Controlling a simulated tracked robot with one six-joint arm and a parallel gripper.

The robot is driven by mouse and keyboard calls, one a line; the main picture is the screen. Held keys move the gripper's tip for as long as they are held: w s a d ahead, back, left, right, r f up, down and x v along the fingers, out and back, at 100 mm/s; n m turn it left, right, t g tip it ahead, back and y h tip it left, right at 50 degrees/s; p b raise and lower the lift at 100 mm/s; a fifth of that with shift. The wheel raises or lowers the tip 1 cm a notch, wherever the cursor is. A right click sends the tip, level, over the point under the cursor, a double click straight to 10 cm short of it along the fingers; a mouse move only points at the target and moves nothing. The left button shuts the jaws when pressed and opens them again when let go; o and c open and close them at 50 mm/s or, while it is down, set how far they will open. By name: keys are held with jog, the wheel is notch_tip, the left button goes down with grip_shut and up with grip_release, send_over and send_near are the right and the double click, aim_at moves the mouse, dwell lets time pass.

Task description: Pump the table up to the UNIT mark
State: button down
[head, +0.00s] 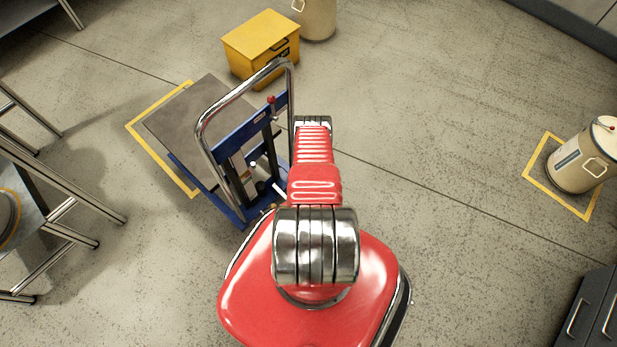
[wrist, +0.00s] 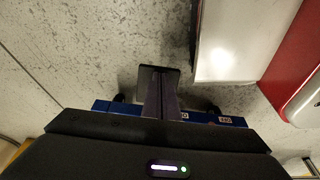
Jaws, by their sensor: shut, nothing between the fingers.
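The lift table has a grey platform (head: 182,118), a blue frame (head: 229,203) and a tall chrome handle (head: 207,106). A red-knobbed lever (head: 271,101) is near the top of the frame. A pale bar, perhaps the pump pedal (head: 280,192), shows low beside my arm. My red arm hides part of the frame's right side, and my gripper is hidden in the head view. A blue bar with small labels (wrist: 225,119) lies behind the fingers. I cannot read the UNIT mark.
A yellow box (head: 258,45) and a drum (head: 316,17) stand behind the table. Another drum (head: 577,167) stands in a yellow floor outline at the right. Metal stands (head: 65,180) are at the left, grey drawers (head: 590,310) at bottom right. Floor at centre right is clear.

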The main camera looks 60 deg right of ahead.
jog(key=shift+s+a+r, duration=0.1)
jog(key=shift+s+r, duration=0.1)
jog(key=shift+r, duration=0.2)
jog(key=s+a+r, duration=0.1)
jog(key=s+r, duration=0.6)
jog(key=r, duration=0.2)
jog(key=shift+a+r, duration=0.2)
jog(key=shift+r, duration=0.05)
jog(key=shift+w, duration=0.1)
jog(key=w+d+r, duration=0.1)
jog(key=w+r, duration=0.5)
jog(key=r, duration=0.2)
jog(key=shift+r, duration=0.35)
jog(key=shift+w+f, duration=0.1)
jog(key=shift+w, duration=0.05)
